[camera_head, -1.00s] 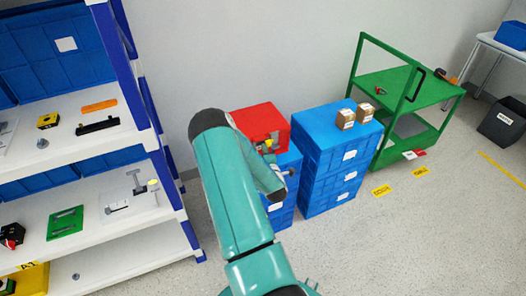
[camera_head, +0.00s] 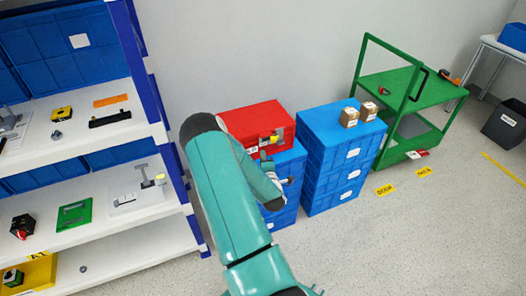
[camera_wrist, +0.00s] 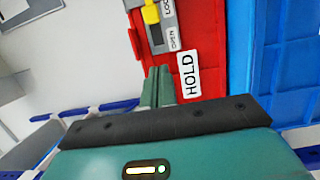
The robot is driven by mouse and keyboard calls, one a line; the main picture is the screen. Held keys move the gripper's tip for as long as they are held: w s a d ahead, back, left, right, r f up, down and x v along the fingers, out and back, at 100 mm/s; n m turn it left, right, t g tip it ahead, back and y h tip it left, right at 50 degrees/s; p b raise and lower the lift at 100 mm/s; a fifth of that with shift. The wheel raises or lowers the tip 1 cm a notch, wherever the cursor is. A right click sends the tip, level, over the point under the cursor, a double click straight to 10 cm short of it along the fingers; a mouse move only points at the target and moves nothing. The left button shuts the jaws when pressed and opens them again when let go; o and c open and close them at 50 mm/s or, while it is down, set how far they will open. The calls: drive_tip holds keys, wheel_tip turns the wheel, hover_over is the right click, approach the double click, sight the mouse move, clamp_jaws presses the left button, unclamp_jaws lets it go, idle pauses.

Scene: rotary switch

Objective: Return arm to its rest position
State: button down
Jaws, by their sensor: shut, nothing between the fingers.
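My gripper (camera_wrist: 158,86) shows in the wrist view with its two green fingers together and nothing between them. A red box (camera_head: 252,120) sits on blue crates in the head view, behind my arm. The red box fills the upper middle of the wrist view (camera_wrist: 208,50). On its face are a yellow switch handle (camera_wrist: 151,14) on a grey plate, "OPEN" and partly cut-off "LOCK" labels, and a "HOLD" label (camera_wrist: 188,74). The fingers appear in front of the red face near "HOLD"; I cannot tell whether they touch it. My arm hides part of the crates in the head view.
A white shelf (camera_head: 135,236) with blue posts and small parts stands close on the left. Blue crates (camera_head: 318,190) with two small cartons (camera_head: 349,117) stand right of the red box. A green cart (camera_head: 393,88) is farther right. Open floor (camera_head: 430,240) lies front right.

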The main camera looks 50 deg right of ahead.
drive_tip(key=v, duration=0.5)
drive_tip(key=shift+a, duration=0.1)
